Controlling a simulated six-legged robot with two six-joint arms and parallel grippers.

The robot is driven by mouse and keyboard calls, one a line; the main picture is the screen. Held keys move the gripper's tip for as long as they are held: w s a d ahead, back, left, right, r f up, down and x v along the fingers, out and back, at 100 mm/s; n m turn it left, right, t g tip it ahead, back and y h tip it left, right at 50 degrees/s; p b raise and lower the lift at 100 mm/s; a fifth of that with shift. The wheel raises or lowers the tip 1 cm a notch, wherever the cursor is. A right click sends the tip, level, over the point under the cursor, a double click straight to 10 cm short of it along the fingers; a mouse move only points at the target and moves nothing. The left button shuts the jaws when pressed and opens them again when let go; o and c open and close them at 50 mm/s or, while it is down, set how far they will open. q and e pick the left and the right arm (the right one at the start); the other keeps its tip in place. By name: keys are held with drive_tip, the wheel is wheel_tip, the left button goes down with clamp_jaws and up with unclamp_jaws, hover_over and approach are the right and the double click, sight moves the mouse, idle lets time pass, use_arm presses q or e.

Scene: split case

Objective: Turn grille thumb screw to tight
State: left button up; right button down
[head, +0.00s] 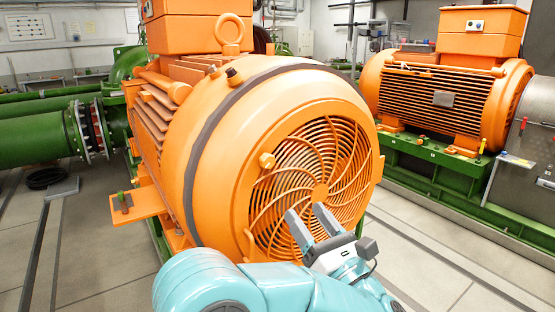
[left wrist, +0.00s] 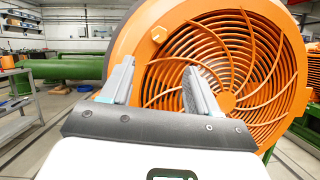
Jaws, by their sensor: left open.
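The round orange grille (head: 318,165) covers the end of the large orange motor (head: 235,125). The grille thumb screw (head: 266,160) is a small orange-yellow knob on the grille's upper left part. In the left wrist view the screw (left wrist: 159,34) shows above and between the fingers, with the grille (left wrist: 225,65) behind. My left gripper (head: 309,220) is open and empty, in front of the lower part of the grille and below and right of the screw. In the left wrist view its fingers (left wrist: 158,84) point toward the grille, apart from the screw. My right gripper is not in view.
A green pipe (head: 40,135) with a flange runs in from the left. A second orange motor (head: 435,95) stands on a green base at the right. A grey workbench (left wrist: 22,98) stands at the left in the wrist view. The floor at front right is clear.

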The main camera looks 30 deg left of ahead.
sight(270, 163)
use_arm(q)
drive_tip(key=p+x, duration=0.4)
drive_tip(key=x, duration=1)
drive_tip(key=shift+w+a+r, duration=0.2)
drive_tip(key=shift+a, duration=0.25)
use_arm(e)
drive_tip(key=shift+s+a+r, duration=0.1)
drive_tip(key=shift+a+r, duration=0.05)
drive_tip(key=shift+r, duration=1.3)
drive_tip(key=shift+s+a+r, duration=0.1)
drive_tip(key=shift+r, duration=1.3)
